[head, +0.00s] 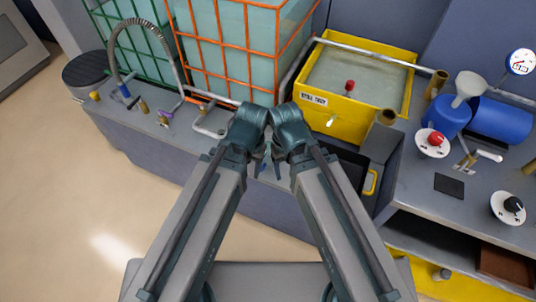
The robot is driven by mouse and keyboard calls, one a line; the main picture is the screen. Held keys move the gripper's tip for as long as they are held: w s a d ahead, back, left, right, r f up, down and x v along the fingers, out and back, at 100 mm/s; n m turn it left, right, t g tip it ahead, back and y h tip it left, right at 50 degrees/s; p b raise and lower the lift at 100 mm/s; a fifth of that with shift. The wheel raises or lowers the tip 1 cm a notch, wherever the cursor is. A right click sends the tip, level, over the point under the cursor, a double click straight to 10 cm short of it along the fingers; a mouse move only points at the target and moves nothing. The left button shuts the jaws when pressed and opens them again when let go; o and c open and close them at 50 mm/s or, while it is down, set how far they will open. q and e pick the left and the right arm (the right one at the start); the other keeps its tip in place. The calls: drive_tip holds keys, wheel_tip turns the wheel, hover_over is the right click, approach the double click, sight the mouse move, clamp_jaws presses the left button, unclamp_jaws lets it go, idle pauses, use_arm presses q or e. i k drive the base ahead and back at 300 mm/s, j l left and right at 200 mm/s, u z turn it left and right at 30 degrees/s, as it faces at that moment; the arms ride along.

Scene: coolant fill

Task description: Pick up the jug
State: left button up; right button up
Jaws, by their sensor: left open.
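I cannot make out a jug with certainty. A yellow handle-like loop (371,182) shows at the front of a dark recess, right of my grippers; what it belongs to is partly hidden. My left gripper (256,166) is open, pointing down in front of the bench edge, with nothing seen between its fingers. My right gripper (277,168) hangs close beside it, apart from the loop; its fingers are small and dark, so their opening is unclear.
A yellow tray (345,122) of liquid stands behind the grippers. Green and orange caged tanks (235,50) stand at the back left. A blue container with a grey funnel (468,84), knobs and a gauge (521,62) are at right. The floor at left is clear.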

sight(266, 162)
drive_tip(key=k+z, duration=0.1)
drive_tip(key=z, duration=0.7)
drive_tip(key=i, duration=0.1)
drive_tip(key=i+l+u, duration=0.25)
drive_tip(key=l+u, duration=0.25)
drive_tip(key=l, duration=0.25)
